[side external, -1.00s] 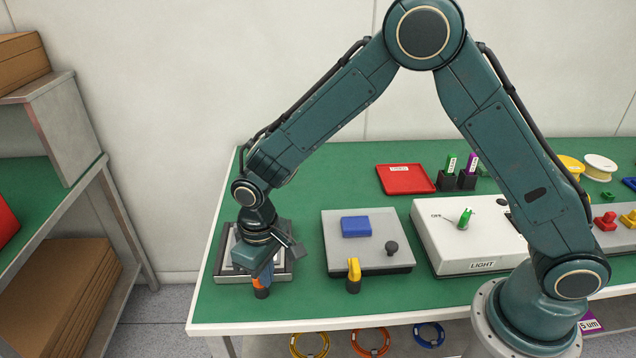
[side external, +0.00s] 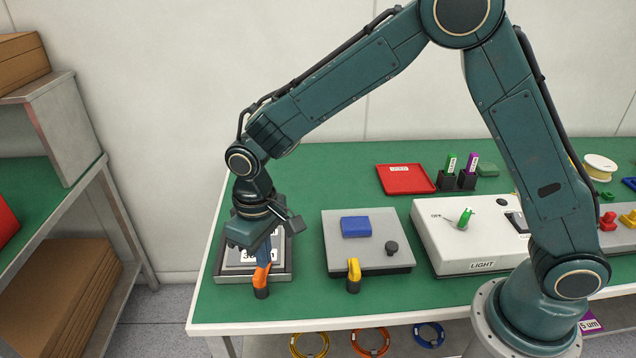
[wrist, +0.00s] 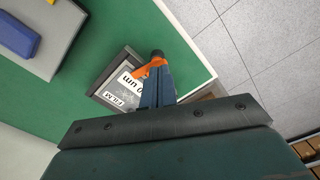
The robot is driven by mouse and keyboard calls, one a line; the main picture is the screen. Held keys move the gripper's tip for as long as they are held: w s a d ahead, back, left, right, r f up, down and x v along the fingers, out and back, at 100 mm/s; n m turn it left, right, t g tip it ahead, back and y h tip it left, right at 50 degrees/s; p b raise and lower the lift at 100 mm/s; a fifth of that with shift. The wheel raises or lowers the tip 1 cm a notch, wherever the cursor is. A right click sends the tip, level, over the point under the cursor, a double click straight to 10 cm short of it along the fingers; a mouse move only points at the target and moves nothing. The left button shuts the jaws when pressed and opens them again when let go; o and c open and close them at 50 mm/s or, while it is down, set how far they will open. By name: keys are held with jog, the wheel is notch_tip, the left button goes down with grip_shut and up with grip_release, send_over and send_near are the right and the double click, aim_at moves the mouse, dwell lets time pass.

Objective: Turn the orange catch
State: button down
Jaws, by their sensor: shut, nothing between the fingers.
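The orange catch (side external: 261,276) stands on a dark post at the front edge of a grey frame (side external: 222,278) at the left end of the bench. Its orange arm leans up and to the right in the side view. My gripper (side external: 265,262) is shut and empty, with its blue fingers right at the catch; I cannot tell if they touch it. In the wrist view the catch (wrist: 143,70) shows beside and beyond the fingertips (wrist: 158,66). A white film label (wrist: 122,90) lies inside the frame, partly hidden by the gripper.
Right of the frame is a grey box with a blue block (side external: 356,227), a black knob (side external: 391,248) and a yellow catch (side external: 353,275). A white LIGHT box (side external: 450,255) stands further right. The bench's left edge is close to the frame.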

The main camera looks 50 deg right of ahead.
aim_at(262, 270)
jog(key=d, duration=0.1)
jog(key=d+r, duration=0.1)
jog(key=shift+w+d, duration=0.2)
jog(key=shift+d, duration=0.2)
jog(key=shift+f, duration=0.2)
jog(key=shift+f, duration=3.35)
jog(key=shift+w+a, duration=0.4)
jog(key=shift+w, duration=0.05)
jog(key=shift+s+a, duration=0.2)
jog(key=shift+a, duration=0.2)
jog(key=shift+a, duration=0.55)
jog(key=shift+s, duration=0.45)
